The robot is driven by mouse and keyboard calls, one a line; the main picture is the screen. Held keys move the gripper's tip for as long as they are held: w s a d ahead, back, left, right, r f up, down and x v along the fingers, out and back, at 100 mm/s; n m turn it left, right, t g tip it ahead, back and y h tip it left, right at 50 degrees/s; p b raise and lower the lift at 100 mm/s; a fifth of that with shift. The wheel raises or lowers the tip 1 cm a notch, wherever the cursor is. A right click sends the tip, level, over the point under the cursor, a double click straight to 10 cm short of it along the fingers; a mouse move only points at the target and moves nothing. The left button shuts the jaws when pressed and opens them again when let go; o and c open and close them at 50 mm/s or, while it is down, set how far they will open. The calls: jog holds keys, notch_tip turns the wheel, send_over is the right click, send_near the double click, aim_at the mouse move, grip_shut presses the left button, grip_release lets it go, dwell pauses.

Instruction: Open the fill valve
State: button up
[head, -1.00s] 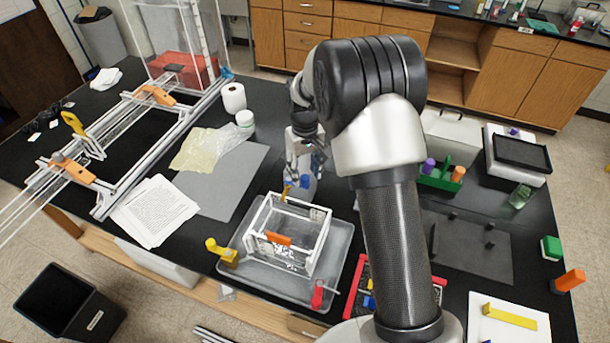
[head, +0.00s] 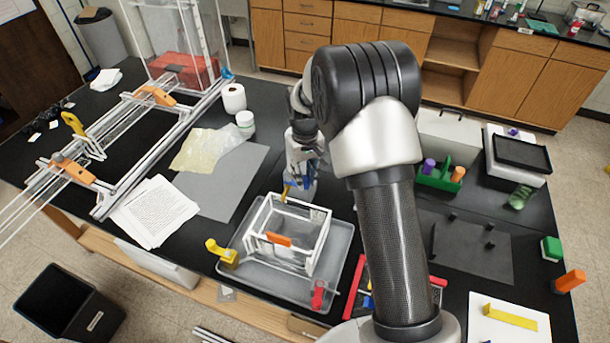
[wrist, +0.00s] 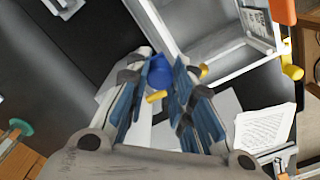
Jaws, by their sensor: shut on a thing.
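The blue valve knob (wrist: 159,73) shows between my fingertips in the wrist view, with a short yellow piece (wrist: 157,97) just below it. My gripper (head: 308,172) is shut on the blue knob, behind the clear tank in the white frame. The fingers with blue pads (wrist: 163,82) stand on both sides of the knob. In the head view the fingers and wrist partly hide the knob and the pale container (head: 302,190) around it. I cannot tell how far the knob is turned. A yellow lever (head: 286,190) stands at the tank's back edge.
The white-framed tank (head: 322,238) sits in a grey tray (head: 340,262) with a yellow valve (head: 222,252) and a red valve (head: 318,294) at its front. A grey mat (head: 235,190) lies left. A green caddy (head: 438,182) stands right, beyond my arm.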

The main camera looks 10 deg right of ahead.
grip_shut()
jog(key=shift+a, duration=0.1)
jog(key=shift+s+a+m+b, duration=0.3)
jog(key=shift+a+m, duration=0.5)
jog(key=shift+m, duration=1.3)
jog(key=shift+s+a+m+b, duration=0.2)
jog(key=shift+s+a+m, duration=0.45)
jog(key=shift+m, duration=1.45)
jog(key=shift+s+a+m+b, duration=0.2)
jog(key=shift+a+m, duration=0.75)
jog(key=shift+m, duration=1.15)
jog(key=o, duration=0.8)
grip_release()
